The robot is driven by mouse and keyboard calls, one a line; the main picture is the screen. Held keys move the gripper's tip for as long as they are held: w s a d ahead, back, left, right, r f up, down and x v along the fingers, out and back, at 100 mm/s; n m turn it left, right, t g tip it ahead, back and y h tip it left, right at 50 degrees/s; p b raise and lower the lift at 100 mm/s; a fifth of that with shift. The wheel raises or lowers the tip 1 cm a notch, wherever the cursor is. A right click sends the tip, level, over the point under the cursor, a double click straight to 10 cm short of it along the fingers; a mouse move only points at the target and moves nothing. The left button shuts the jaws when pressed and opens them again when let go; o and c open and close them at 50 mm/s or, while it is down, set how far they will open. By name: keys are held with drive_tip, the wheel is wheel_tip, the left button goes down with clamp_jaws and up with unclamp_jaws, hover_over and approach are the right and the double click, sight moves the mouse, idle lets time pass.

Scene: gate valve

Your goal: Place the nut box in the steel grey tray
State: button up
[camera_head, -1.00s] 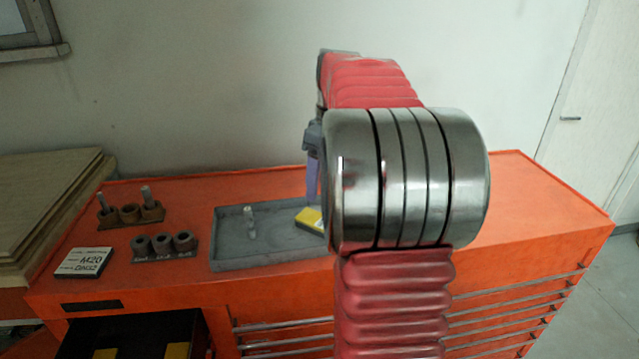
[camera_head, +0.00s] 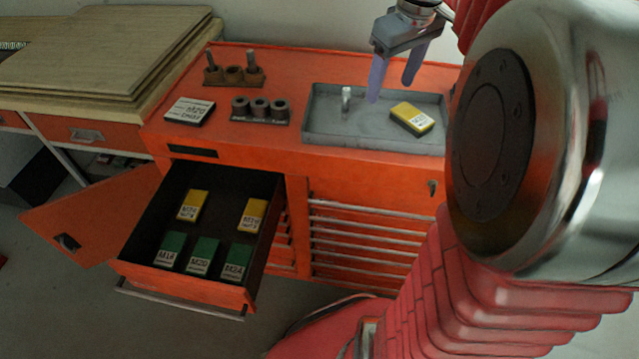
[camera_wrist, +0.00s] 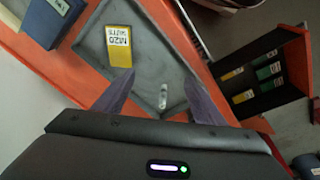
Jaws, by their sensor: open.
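A yellow nut box (camera_head: 412,118) with a white label lies in the steel grey tray (camera_head: 325,132) on the orange cabinet top, toward the tray's right end. In the wrist view the nut box (camera_wrist: 118,46) reads M20. A small metal bolt (camera_head: 346,99) stands in the same tray to its left. My gripper (camera_head: 392,92) is open and empty above the tray, apart from the box. In the wrist view my gripper (camera_wrist: 162,90) shows its two fingers spread, with the box beyond them and the tray (camera_wrist: 150,25) below.
An open drawer (camera_head: 250,291) holds two yellow boxes (camera_head: 193,205) and several green boxes (camera_head: 203,257). A label card (camera_head: 190,111), a nut rack (camera_head: 260,110) and a bolt rack (camera_head: 233,75) stand left of the tray. A blue box (camera_wrist: 52,22) shows beside the tray.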

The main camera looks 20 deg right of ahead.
drive_tip(key=s+a+f+m+t, duration=0.1)
drive_tip(key=s+a+f, duration=0.2)
drive_tip(key=s+a, duration=0.4)
drive_tip(key=s+a+f+m+t, duration=0.1)
drive_tip(key=s+a+f, duration=0.3)
drive_tip(key=a, duration=1.1)
drive_tip(key=s+t, duration=0.1)
drive_tip(key=s, duration=0.1)
drive_tip(key=shift+s, duration=0.35)
